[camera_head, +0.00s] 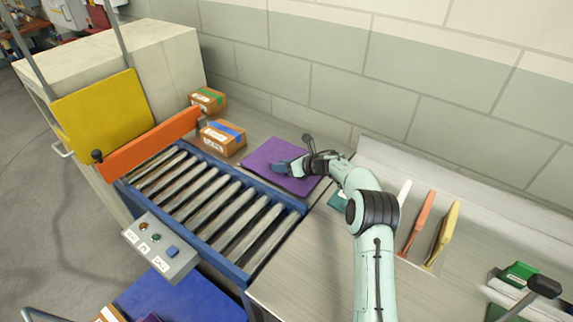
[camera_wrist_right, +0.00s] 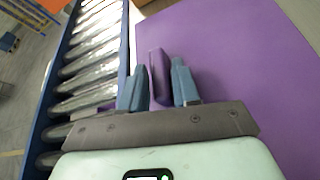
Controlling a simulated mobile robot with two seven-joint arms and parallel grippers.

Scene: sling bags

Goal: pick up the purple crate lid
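The purple crate lid (camera_head: 262,158) lies flat beyond the far side of the roller conveyor, close to the wall. It also fills much of the right wrist view (camera_wrist_right: 235,60). My right gripper (camera_head: 283,167) is over the lid and hides part of it in the head view. In the right wrist view its two blue-grey fingers (camera_wrist_right: 158,85) stand on either side of an upright purple piece (camera_wrist_right: 158,70). A thin gap shows beside the left finger, so the gripper looks open around this piece. My left gripper is not in view.
The blue-framed roller conveyor (camera_head: 215,205) runs beside the lid. Two cardboard boxes, one with blue tape (camera_head: 222,138) and one with green tape (camera_head: 207,100), stand left of the lid. Upright coloured panels (camera_head: 420,222) stand on the right. A brick wall (camera_head: 330,85) is behind.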

